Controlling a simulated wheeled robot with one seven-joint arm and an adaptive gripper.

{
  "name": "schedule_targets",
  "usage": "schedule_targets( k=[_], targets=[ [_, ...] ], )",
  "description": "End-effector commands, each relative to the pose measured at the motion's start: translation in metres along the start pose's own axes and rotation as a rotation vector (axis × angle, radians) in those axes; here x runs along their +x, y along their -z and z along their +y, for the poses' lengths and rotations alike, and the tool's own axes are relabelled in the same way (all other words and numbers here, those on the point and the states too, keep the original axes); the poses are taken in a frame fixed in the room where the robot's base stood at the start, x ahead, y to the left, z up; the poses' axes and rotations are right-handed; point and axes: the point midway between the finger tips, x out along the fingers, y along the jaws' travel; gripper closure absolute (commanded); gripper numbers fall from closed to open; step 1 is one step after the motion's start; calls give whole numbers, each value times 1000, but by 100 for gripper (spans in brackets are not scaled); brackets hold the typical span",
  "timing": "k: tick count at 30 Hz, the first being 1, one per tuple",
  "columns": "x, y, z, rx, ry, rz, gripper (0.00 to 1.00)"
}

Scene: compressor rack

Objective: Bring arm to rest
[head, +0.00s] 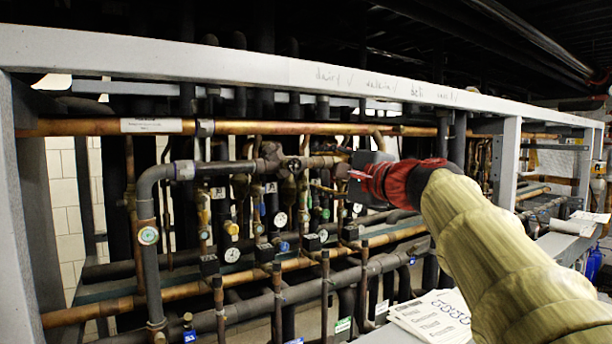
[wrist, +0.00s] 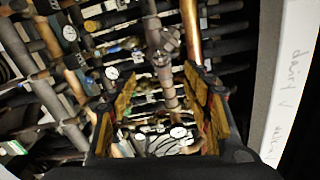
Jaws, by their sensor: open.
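My gripper (head: 358,174) is in front of the compressor rack's pipework in the head view, at the end of my sleeved arm that reaches in from the lower right. In the wrist view my gripper (wrist: 158,108) has its two yellow-padded fingers spread apart. Nothing is held between them; pipes and gauges show through the gap. Whether the fingertips touch any pipe cannot be told.
A grey frame beam (head: 230,66) with handwriting runs across the top. A copper pipe (head: 80,127) runs below it. Valves and gauges (head: 232,254) crowd the rack behind my gripper. Printed sheets (head: 430,318) lie below my arm.

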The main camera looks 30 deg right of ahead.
Motion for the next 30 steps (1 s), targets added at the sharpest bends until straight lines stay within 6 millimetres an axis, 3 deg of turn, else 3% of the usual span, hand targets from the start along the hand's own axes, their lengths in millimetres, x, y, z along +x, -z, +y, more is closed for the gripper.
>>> schedule_targets(
  k=[9,11,14,16,20,26,30],
  targets=[
    [0,-1,2,-45,-6,-3,51],
    [1,4,19,-118,-53,3,51],
    [1,18,70,-226,-172,16,51],
    [-8,26,115,-321,-279,19,51],
    [-34,20,202,-511,-485,-31,51],
    [-94,-10,324,-811,-767,-195,51],
    [-151,-33,400,-1041,-934,-356,51]
  ],
)
